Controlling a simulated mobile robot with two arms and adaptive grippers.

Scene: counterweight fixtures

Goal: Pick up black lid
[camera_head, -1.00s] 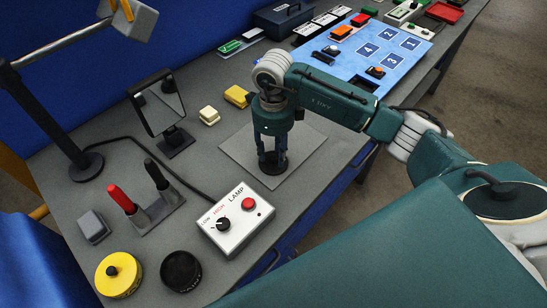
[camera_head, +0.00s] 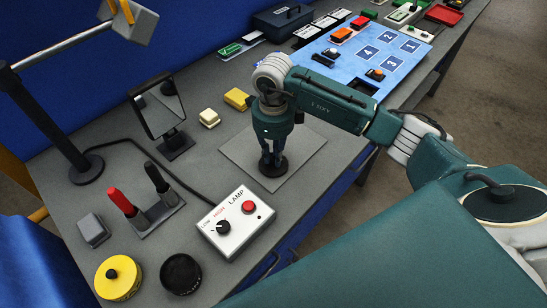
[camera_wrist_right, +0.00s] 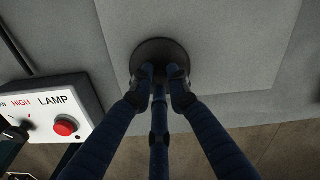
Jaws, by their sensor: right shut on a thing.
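The black lid (camera_head: 274,171) is a dark round disc on the light grey square mat (camera_head: 299,161). My right gripper (camera_head: 271,158) points straight down over it, with its fingers drawn together at the lid's middle. In the right wrist view, the fingers (camera_wrist_right: 161,80) are shut on the lid (camera_wrist_right: 158,46), and its dark rim shows around them. The fingertips hide the part they grip. The lid looks flat and on or very close to the mat. My left gripper is not in view.
A white lamp control box (camera_head: 236,222) stands near the mat. The mat's left part is clear.

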